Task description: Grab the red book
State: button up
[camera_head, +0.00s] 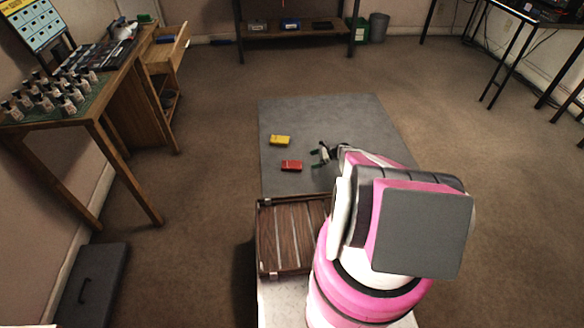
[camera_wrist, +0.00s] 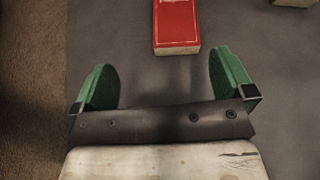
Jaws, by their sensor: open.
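The red book (camera_head: 291,166) lies flat on a grey surface (camera_head: 345,110) in front of me. In the wrist view the red book (camera_wrist: 176,25) is at the top middle, cut off by the frame's upper edge. My gripper (camera_head: 323,153) is just right of the red book in the head view. In the wrist view my gripper (camera_wrist: 160,80) has its two green-padded fingers wide apart, with only bare grey surface between them. The red book lies beyond the fingertips, roughly centred on the gap and apart from them.
A yellow book (camera_head: 280,140) lies on the grey surface behind the red one. A brown slatted case (camera_head: 285,238) stands nearer to me. A wooden table (camera_head: 95,100) with several small bottles is at the left. Much of the grey surface is clear.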

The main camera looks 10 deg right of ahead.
aim_at(297, 165)
jog(key=f, duration=0.1)
jog(key=w+d+f+m, duration=0.1)
jog(key=f, duration=0.1)
jog(key=shift+w+d+f, duration=0.1)
jog(key=shift+w, duration=0.1)
jog(key=x, duration=0.5)
jog(key=shift+w+a, duration=0.1)
jog(key=shift+a, duration=0.2)
jog(key=shift+w+r+x, duration=0.1)
jog(key=shift+r+x, duration=0.05)
jog(key=shift+x, duration=0.7)
jog(key=shift+w+r+x, duration=0.1)
jog(key=shift+x, duration=0.75)
jog(key=shift+w+r+x, duration=0.1)
jog(key=shift+r+x, duration=0.05)
jog(key=shift+x, duration=0.75)
jog(key=shift+a+t+y, duration=0.15)
jog(key=shift+t+y, duration=0.15)
jog(key=c, duration=0.9)
